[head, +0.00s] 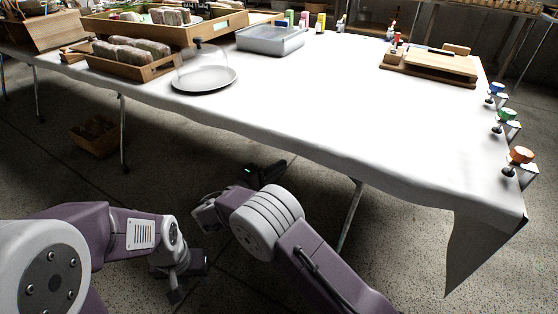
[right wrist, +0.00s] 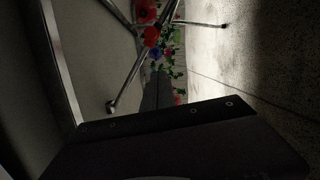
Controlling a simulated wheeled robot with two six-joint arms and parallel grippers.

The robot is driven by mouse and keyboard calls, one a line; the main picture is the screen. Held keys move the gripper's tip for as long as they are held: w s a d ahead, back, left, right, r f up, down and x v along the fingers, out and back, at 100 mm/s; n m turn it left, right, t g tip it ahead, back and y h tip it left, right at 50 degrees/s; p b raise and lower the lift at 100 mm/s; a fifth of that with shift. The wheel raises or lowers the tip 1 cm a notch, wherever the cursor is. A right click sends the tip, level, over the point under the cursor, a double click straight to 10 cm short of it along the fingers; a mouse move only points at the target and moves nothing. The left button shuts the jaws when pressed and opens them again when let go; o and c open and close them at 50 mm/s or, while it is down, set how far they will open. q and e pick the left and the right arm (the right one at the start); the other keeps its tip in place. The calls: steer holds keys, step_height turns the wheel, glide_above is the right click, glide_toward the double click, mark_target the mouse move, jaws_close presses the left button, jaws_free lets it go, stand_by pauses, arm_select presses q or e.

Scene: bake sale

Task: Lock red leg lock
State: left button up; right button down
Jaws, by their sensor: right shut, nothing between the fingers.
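No lock can be clearly made out on the table legs in the head view. My right gripper (right wrist: 158,88) is shut and empty, pointing toward those bars. In the head view the right gripper is low beside the table's front edge, partly hidden by my arm. My left gripper (head: 176,288) hangs low over the floor, away from the table; its jaws are too dark to read.
The white-covered table (head: 330,100) has a hanging cloth corner at right. A table leg (head: 350,215) stands behind my right arm. Orange (head: 520,155), green (head: 508,115) and blue (head: 495,88) clamps line the right edge. A wooden crate (head: 95,140) sits on the floor.

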steer(key=s+d+f+m+g+y+p, duration=0.1)
steer(key=s+d+m+g+y+p, duration=0.15)
steer(key=s+d+g+p, duration=0.8)
steer(key=s+d+r+m+y+p, duration=0.25)
steer(key=s+m+y, duration=0.7)
steer(key=s, duration=0.65)
step_height(320, 180, up, 38)
steer(key=n+y+p, duration=0.1)
steer(key=p, duration=3.6)
steer(key=shift+w+a+n, duration=0.25)
steer(key=shift+a+n, duration=0.1)
steer(key=shift+n, duration=0.05)
steer(key=shift+f, duration=0.15)
